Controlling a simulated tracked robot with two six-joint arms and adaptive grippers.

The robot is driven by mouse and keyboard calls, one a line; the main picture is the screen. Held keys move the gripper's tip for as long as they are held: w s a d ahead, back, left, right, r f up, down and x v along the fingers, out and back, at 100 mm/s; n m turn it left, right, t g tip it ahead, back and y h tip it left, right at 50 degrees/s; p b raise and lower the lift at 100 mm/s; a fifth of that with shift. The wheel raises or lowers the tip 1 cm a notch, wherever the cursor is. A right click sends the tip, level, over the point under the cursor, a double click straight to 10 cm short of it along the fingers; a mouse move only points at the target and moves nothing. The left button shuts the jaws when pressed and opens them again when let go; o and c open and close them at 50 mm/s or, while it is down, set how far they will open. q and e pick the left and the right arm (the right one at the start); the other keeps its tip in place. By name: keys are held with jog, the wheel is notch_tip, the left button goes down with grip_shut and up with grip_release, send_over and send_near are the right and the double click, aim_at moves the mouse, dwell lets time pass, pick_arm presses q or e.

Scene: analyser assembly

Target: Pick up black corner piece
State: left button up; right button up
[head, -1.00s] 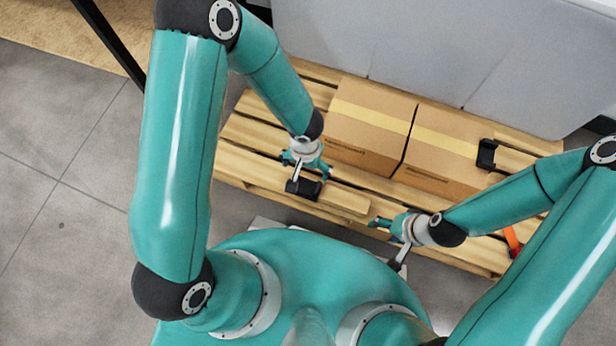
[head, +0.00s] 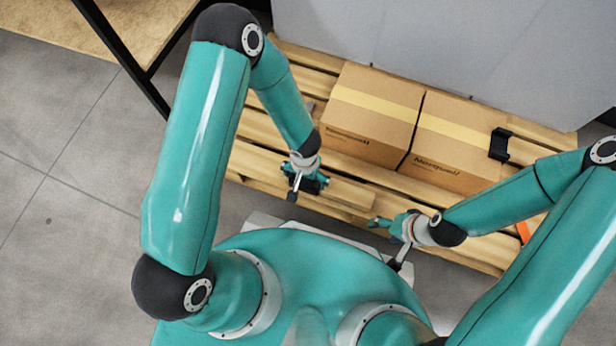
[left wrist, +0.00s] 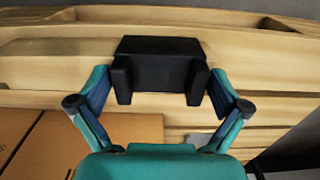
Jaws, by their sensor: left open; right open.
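A black corner piece (left wrist: 160,64) sits on the wooden pallet and lies between the spread fingers of my left gripper (left wrist: 160,88) in the left wrist view. The fingers flank it closely; I cannot tell whether they touch it. In the head view, my left gripper (head: 306,180) is at the piece (head: 318,183) and hides much of it. A second black corner piece (head: 500,144) is at the right end of the boxes. My right gripper (head: 380,222) is open and empty, over the pallet's front edge.
Two cardboard boxes (head: 372,112) (head: 452,140) with yellow tape stand side by side on the pallet (head: 262,160). A grey wall-like block (head: 440,50) is behind them. A wooden table with a black leg (head: 135,75) is at the upper left.

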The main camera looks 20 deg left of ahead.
pick_arm(q)
jog(key=shift+f, duration=0.2)
jog(key=c, duration=0.7)
jog(key=shift+r, duration=0.1)
